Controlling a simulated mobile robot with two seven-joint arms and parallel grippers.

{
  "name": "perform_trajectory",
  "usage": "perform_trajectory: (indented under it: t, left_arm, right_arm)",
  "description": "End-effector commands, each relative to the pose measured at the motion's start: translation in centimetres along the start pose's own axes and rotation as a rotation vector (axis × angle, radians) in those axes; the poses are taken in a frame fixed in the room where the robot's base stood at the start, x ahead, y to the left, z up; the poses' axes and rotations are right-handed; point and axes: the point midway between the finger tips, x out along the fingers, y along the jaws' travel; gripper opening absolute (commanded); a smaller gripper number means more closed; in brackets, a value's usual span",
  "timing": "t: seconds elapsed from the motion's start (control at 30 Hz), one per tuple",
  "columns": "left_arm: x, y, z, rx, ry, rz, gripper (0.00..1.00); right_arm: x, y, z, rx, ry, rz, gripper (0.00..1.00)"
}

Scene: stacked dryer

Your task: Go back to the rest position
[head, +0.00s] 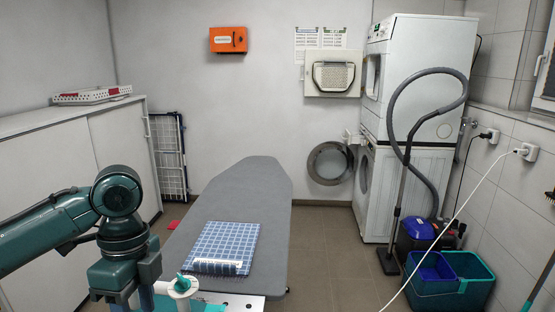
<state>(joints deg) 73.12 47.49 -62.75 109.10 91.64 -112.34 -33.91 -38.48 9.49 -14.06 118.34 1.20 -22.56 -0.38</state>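My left arm reaches in from the left. Its gripper (132,294) points down at the bottom edge, to the left of the ironing board's near end, and its fingertips are cut off or too unclear to read. My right arm and gripper are out of view. The grey ironing board (245,190) stands in the middle of the room. A folded blue checked cloth (225,242) lies flat on it, apart from my arm. A white and teal object (182,287), perhaps an iron, is beside my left gripper at the board's near end.
A stacked dryer (418,70) and a washer (415,190) with its round door (330,163) open stand at the back right. A vacuum cleaner (415,235) and a teal and blue bucket (465,275) are on the right floor. White cabinets (70,150) line the left wall.

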Motion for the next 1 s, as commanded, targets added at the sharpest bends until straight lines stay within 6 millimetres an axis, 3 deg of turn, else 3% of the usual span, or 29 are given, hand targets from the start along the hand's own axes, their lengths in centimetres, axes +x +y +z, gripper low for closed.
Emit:
perform_trajectory:
  t: [0.37,0.6,0.77,1.0]
  left_arm:
    - [9.1,0.2,-7.6,-0.072,0.147,-0.122,0.46]
    - [14.0,1.8,-12.1,-0.315,0.356,-0.213,0.46]
    - [16.6,3.3,-12.5,-0.577,0.466,-0.253,0.46]
    - [20.4,6.5,-8.7,-1.024,0.493,-0.307,0.46]
  right_arm:
    - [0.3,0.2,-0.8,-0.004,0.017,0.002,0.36]
    - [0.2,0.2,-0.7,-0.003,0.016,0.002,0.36]
    - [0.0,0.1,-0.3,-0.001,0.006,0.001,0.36]
    - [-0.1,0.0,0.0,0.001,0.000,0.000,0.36]
